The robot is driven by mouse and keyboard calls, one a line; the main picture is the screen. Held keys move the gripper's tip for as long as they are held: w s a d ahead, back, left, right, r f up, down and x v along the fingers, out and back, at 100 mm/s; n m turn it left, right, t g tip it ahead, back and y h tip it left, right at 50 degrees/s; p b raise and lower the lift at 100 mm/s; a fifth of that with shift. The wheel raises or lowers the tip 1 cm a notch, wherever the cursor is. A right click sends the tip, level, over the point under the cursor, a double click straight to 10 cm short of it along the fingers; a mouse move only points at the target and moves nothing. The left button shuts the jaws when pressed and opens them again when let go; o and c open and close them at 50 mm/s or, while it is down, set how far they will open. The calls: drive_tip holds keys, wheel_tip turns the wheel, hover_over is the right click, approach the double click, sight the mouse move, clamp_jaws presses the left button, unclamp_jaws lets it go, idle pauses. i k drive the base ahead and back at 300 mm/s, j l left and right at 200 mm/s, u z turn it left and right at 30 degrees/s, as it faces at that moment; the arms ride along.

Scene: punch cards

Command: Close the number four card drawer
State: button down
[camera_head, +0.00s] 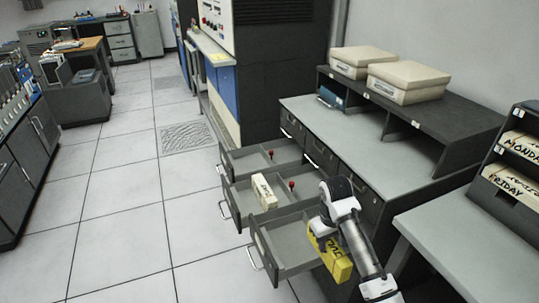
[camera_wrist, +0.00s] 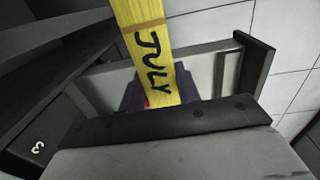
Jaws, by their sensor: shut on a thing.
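Three dark grey drawers stand pulled out of the left side of the desk: a far one (camera_head: 227,162), a middle one (camera_head: 232,203) and a near one (camera_head: 262,248). Each has a metal handle on its front. I cannot read which is number four. My gripper (camera_head: 322,226) is shut on a yellow card deck (camera_head: 331,256), which hangs over the inner end of the near drawer. In the wrist view the yellow deck (camera_wrist: 153,50) reads JULY, with a drawer partly visible behind it. A dark panel marked 3 (camera_wrist: 38,147) shows at lower left there.
A white card deck (camera_head: 264,191) lies in the middle drawer. The desk (camera_head: 340,135) carries a dark shelf with two cream boxes (camera_head: 407,80). A rack with MONDAY and FRIDAY decks (camera_head: 510,187) stands at the right. The tiled floor (camera_head: 130,220) left of the drawers is clear.

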sight(239, 164)
drive_tip(key=i+j, duration=0.2)
drive_tip(key=i, duration=0.2)
drive_tip(key=i+j, duration=0.25)
drive_tip(key=i, duration=0.15)
drive_tip(key=i+j, duration=0.2)
drive_tip(key=i, duration=0.2)
